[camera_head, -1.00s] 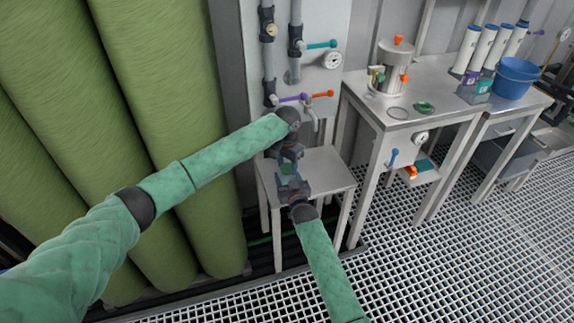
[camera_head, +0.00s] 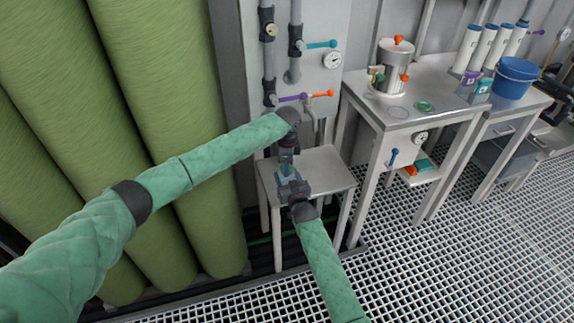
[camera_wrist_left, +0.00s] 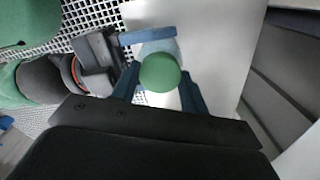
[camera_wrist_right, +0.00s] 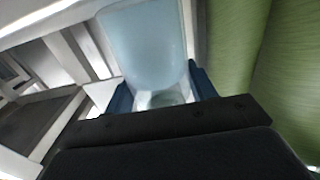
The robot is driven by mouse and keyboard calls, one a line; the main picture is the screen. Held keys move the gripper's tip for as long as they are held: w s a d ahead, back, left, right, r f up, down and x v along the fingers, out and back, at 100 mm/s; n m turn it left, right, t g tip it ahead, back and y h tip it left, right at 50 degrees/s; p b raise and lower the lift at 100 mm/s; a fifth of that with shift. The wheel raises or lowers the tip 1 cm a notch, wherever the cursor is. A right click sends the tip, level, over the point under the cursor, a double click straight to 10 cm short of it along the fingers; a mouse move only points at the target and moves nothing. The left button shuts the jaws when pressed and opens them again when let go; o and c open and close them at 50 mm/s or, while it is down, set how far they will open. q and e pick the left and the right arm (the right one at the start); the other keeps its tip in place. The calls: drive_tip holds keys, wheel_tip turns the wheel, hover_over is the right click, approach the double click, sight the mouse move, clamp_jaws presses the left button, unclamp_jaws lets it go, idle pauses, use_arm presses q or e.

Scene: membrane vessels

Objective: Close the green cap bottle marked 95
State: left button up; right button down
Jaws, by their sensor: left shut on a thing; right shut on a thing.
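The bottle (camera_head: 289,172) is small in the head view, between my two grippers above the small white table. Its pale blue translucent body (camera_wrist_right: 145,45) fills the upper middle of the right wrist view. My right gripper (camera_head: 292,184) is shut on the body. The green cap (camera_wrist_left: 160,72) shows in the left wrist view, in line with the pale body behind it. My left gripper (camera_wrist_left: 160,88) is shut on the cap, with a blue finger on each side. I cannot tell whether the cap is seated on the neck. The mark 95 cannot be read.
The small white table (camera_head: 325,175) lies under the grippers, with bare top to their right. A wall panel with pipes and coloured valve handles (camera_head: 305,95) stands close behind. Large green cylinders (camera_head: 170,120) are at left. A workbench (camera_head: 440,90) with a steel vessel (camera_head: 391,68) is at right.

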use_arm(q)
drive_tip(key=o, duration=1.1)
drive_tip(key=shift+r, duration=2.3)
drive_tip(key=shift+f, duration=0.1)
drive_tip(key=shift+c, duration=0.5)
